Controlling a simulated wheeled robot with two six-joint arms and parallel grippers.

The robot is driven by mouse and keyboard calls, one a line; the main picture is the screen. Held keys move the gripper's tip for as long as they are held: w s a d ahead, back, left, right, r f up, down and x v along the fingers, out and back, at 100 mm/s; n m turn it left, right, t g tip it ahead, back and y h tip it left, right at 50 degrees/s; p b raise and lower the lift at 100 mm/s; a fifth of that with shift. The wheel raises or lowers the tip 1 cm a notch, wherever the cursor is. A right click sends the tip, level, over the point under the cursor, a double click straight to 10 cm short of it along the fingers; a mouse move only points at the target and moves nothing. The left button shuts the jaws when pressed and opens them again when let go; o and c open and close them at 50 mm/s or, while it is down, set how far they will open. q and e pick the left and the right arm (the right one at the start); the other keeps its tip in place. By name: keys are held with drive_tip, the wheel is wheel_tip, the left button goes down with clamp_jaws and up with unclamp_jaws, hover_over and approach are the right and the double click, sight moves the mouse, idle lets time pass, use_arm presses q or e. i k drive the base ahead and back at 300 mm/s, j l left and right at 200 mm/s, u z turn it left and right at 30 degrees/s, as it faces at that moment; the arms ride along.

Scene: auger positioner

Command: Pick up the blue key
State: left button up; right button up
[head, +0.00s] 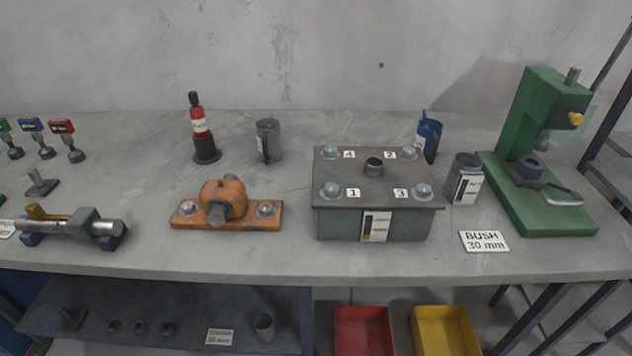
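The blue key (33,125) stands upright at the far left of the bench, with a blue tagged head on a dark stem and foot. A green key (5,126) stands to its left, partly cut off by the picture edge. A red key (62,128) stands to its right. Small gaps separate them. Neither of my grippers shows in the head view.
In front of the keys are a dark T-shaped piece (40,184) and a shaft (75,226) on blocks. A red-banded bottle (200,130), an orange clamp (228,205), a grey bolted box (375,190) and a green press (530,150) stand to the right.

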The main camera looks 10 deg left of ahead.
sight(33, 124)
drive_tip(key=u, duration=1.85)
drive_tip(key=i+j, duration=0.1)
drive_tip(key=j, duration=0.25)
drive_tip(key=j+z, duration=0.1)
drive_tip(key=j, duration=0.3)
drive_tip(key=i, duration=0.05)
